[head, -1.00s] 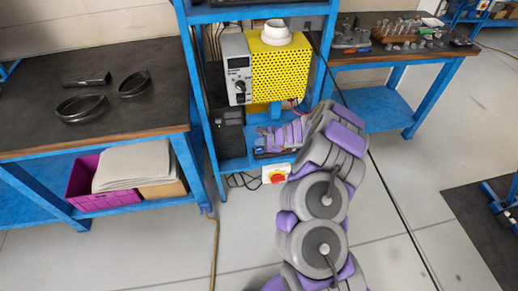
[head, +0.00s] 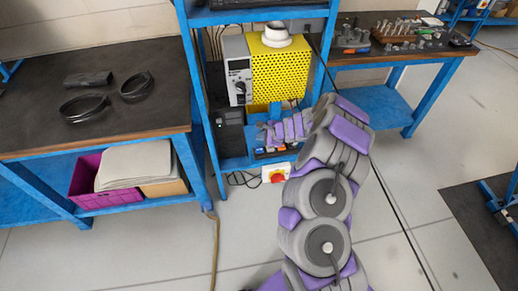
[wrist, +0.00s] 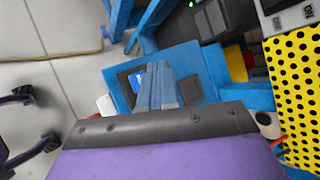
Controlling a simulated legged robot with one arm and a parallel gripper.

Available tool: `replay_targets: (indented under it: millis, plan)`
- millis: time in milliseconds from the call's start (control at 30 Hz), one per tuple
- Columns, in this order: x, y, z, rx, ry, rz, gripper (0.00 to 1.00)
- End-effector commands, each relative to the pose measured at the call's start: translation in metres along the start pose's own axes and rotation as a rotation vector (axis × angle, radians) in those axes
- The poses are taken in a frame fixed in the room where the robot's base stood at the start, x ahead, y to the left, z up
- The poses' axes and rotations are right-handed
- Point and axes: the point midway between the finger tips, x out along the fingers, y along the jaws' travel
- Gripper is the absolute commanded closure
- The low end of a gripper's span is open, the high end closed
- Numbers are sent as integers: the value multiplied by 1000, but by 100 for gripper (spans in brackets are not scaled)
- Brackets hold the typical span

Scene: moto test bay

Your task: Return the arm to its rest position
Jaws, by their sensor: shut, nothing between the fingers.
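My arm (head: 328,190) reaches up from the bottom of the head view, over the floor, towards the blue shelf rack. Its end bends left in front of the lower shelf, below the yellow perforated box. My gripper (head: 262,134) is small there and its fingertips are hard to make out. In the wrist view my gripper (wrist: 157,82) shows its fingers together, with nothing between them. They appear in front of a blue shelf surface (wrist: 120,88); whether they touch it I cannot tell.
The yellow box (head: 280,72) and a grey meter (head: 237,68) stand on the rack close above. Workbenches (head: 130,60) stand left and right (head: 400,60).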

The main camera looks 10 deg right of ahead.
Motion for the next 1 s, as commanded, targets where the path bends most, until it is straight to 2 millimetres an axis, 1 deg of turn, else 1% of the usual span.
replay_targets:
  millis: [267,367,467,533,600,667,700,767,800,867,900,967,1000]
  plan:
    - [-1,-1,2,-4,-3,0,100]
    - [-5,-4,19,-33,-30,5,100]
    - [-17,-10,57,-107,-88,18,100]
    - [-31,-14,92,-180,-143,32,100]
    - [-48,-11,129,-263,-200,55,100]
    - [-64,-9,157,-334,-241,71,100]
    - [-74,-6,174,-382,-267,86,100]
    - [-91,0,200,-455,-305,108,100]
    - [-102,7,215,-501,-327,125,100]
    - [-120,15,235,-576,-353,148,100]
    - [-132,22,246,-623,-370,165,100]
    - [-151,34,263,-696,-393,193,100]
    - [-163,44,271,-742,-405,216,100]
